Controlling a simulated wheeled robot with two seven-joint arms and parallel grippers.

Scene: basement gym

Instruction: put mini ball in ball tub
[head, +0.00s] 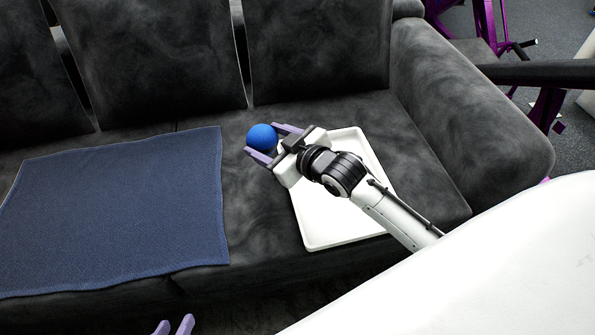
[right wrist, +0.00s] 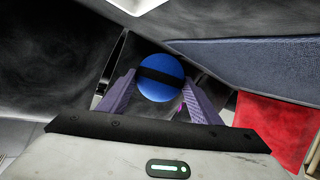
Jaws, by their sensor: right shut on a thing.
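The mini ball (head: 262,137) is blue and sits between the purple fingers of my right gripper (head: 262,143), above the sofa seat. In the right wrist view the ball (right wrist: 161,68) shows a black band across it, with a finger of the right gripper (right wrist: 160,90) on each side. My left gripper (head: 174,326) shows only its two purple fingertips at the bottom edge; they are apart with nothing seen between them. I see nothing that I can clearly tell is the ball tub.
A white shallow tray (head: 325,222) lies on the dark sofa (head: 425,165) beneath my right arm. A blue cloth (head: 115,210) covers the seat to the left. A flat red thing (right wrist: 270,125) shows in the right wrist view. Purple gym equipment (head: 548,108) stands behind the sofa's right armrest.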

